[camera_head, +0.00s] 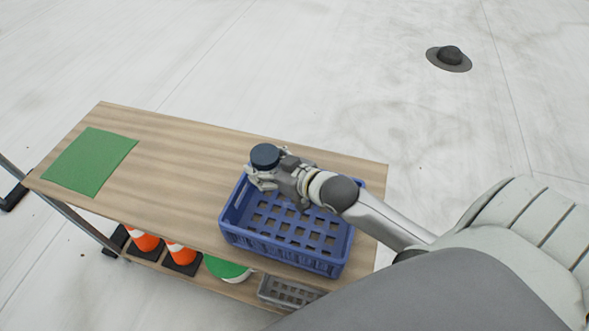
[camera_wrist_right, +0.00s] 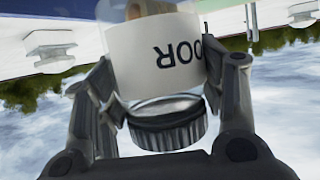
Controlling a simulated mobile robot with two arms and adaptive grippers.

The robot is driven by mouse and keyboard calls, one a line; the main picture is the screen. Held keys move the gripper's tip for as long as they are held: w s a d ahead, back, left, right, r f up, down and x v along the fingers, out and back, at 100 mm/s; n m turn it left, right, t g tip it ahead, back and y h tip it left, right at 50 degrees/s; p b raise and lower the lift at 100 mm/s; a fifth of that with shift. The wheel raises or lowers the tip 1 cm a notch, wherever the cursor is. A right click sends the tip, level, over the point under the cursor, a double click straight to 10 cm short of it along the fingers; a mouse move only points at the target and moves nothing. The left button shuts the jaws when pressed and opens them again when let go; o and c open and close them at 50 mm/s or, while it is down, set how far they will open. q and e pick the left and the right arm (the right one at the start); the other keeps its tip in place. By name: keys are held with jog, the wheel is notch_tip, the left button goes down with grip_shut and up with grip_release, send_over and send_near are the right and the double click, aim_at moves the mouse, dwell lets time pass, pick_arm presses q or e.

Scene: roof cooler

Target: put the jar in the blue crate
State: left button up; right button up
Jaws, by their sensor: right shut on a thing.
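The jar's dark lid (camera_head: 265,156) shows in the head view at the tips of my right gripper (camera_head: 262,177). In the right wrist view the jar (camera_wrist_right: 155,55) has a white label with dark letters and a ridged dark lid, and it sits between the two fingers of my right gripper (camera_wrist_right: 160,100). The gripper is shut on it. The jar is over the far left part of the blue crate (camera_head: 285,262); I cannot tell how high its base is. The crate stands on the wooden table top and looks empty where I see its floor. My left gripper is not in view.
A green mat (camera_head: 91,161) lies at the left end of the wooden table (camera_head: 180,165). The table top between mat and crate is clear. On the lower shelf are orange-and-white cones (camera_head: 181,254), a green-topped thing (camera_head: 226,267) and a grey crate (camera_head: 288,291).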

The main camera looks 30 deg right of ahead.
jog(key=s+f, duration=0.1)
jog(key=d+f, duration=0.1)
jog(key=f, duration=0.1)
jog(key=shift+s+d, duration=0.15)
jog(key=shift+s, duration=0.25)
send_over(278, 208)
notch_tip(278, 208, down, 5)
jog(key=shift+f+p, duration=0.5)
jog(key=shift+f, duration=1.75)
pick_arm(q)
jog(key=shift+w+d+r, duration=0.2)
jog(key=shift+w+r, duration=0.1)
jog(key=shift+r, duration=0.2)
pick_arm(e)
jog(key=shift+f, duration=0.15)
jog(key=o, duration=1)
